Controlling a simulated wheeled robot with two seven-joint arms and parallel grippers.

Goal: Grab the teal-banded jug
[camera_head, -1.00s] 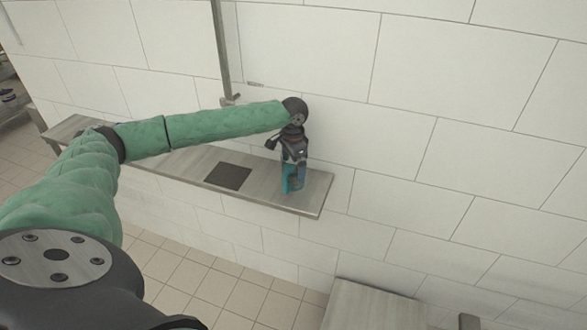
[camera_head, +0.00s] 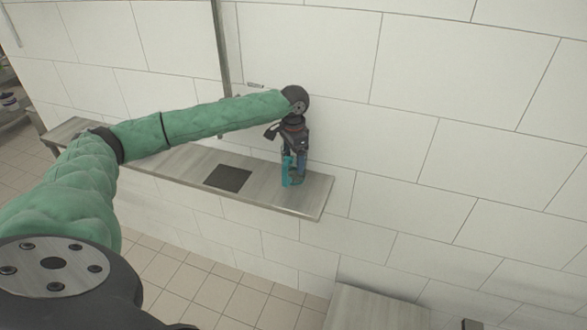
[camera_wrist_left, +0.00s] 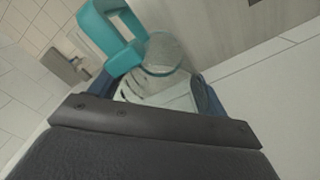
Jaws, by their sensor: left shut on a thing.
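The teal-banded jug (camera_head: 288,174) is at the right end of the wall shelf, mostly covered by my left gripper (camera_head: 294,156) in the head view. In the left wrist view the jug (camera_wrist_left: 163,55) shows a clear round body and a thick teal handle at the upper left. My left gripper (camera_wrist_left: 155,90) is shut on the jug, its two dark blue fingers on either side of the clear body. The jug looks upright and seems to be just above the shelf, but the gap under it is hard to tell. My right gripper is not in view.
The long grey shelf (camera_head: 270,196) runs along a white tiled wall (camera_head: 450,90), close behind the jug. A dark square plate (camera_head: 228,178) lies on the shelf left of the jug. A lower grey surface (camera_head: 375,308) stands at the bottom right.

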